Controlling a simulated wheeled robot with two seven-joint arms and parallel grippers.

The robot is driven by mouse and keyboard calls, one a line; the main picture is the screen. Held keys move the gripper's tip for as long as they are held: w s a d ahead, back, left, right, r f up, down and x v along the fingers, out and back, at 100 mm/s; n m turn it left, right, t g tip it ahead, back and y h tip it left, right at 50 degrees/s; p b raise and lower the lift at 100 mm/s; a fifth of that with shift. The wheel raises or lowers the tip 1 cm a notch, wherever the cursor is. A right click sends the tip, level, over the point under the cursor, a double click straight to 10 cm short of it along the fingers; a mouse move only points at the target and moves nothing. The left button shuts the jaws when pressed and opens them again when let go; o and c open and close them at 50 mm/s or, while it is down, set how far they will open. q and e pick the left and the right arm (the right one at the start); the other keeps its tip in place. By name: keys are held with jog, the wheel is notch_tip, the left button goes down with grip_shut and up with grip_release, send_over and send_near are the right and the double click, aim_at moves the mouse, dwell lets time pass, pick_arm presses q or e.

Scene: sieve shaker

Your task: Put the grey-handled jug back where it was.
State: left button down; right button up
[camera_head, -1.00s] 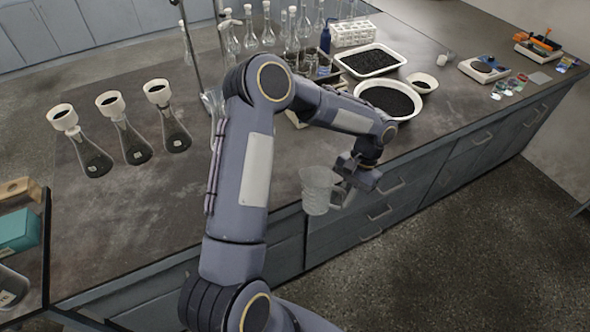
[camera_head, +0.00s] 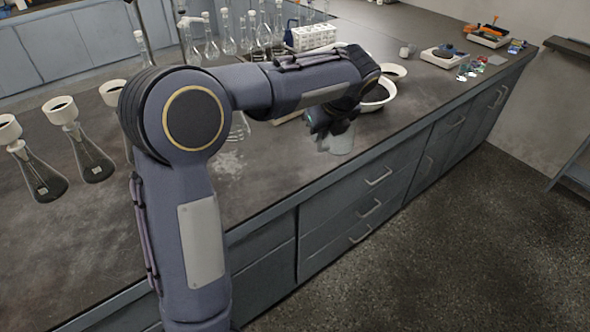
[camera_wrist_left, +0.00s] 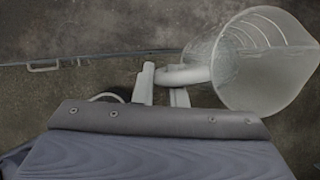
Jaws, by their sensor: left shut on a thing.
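The jug (camera_head: 341,142) is a clear, frosted-looking beaker shape, and it shows in the head view near the bench's front edge. In the left wrist view the jug (camera_wrist_left: 268,62) is larger, tilted in the picture, with its pale grey handle (camera_wrist_left: 186,75) toward my gripper. My left gripper (camera_head: 328,125) is shut on that handle; its fingers (camera_wrist_left: 162,86) show at the handle in the left wrist view. Whether the jug touches the bench is not clear. My right gripper is not in view.
The bench top (camera_head: 240,180) is clear along its front. Flasks with funnels (camera_head: 80,140) stand at the left. Behind my arm are several glass flasks and a white rack (camera_head: 312,37). A white bowl of dark grains (camera_head: 378,97) is partly hidden by my wrist.

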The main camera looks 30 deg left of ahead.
pick_arm(q)
jog(key=shift+a+r+m+t, duration=0.25)
jog(key=shift+a+m+t, duration=0.05)
jog(key=shift+m, duration=0.3)
jog(key=a+f, duration=0.4)
jog(key=a+f+b, duration=0.1)
jog(key=a+f, duration=0.3)
jog(key=a, duration=0.1)
jog(key=w+a+f, duration=0.1)
jog(key=a+f, duration=0.3)
jog(key=shift+a+f, duration=0.35)
jog(key=shift+f, duration=0.05)
jog(key=c, duration=1.5)
grip_release()
jog(key=shift+s, duration=0.1)
jog(key=shift+r, duration=0.1)
